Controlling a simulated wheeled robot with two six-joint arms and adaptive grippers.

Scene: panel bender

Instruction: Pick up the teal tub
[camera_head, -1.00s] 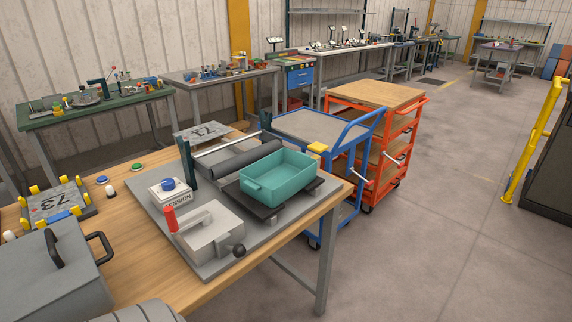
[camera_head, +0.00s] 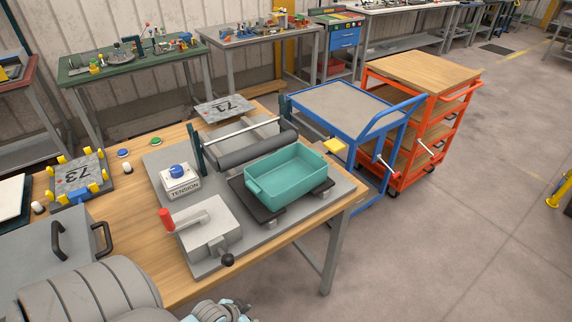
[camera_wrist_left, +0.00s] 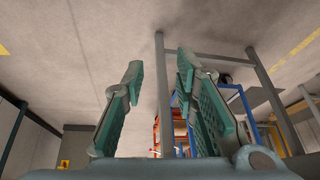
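The teal tub (camera_head: 287,177) is an open, rectangular tub. It sits upright on a dark plate (camera_head: 257,202) of the grey panel bender (camera_head: 200,257) on the wooden workbench. My left gripper (camera_wrist_left: 158,85) shows in the left wrist view with its two teal-padded fingers apart and nothing between them. The tub is not in that view. In the head view, parts of my arm show at the bottom left, below the bench front and apart from the tub; no fingertips can be made out there. My right gripper is not in view.
A tension box (camera_head: 179,181) and a red-handled clamp (camera_head: 167,219) stand left of the tub. A dark roller (camera_head: 250,150) lies behind it. A blue cart (camera_head: 345,105) and an orange cart (camera_head: 420,75) stand beyond the bench. Grey floor is free at the right.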

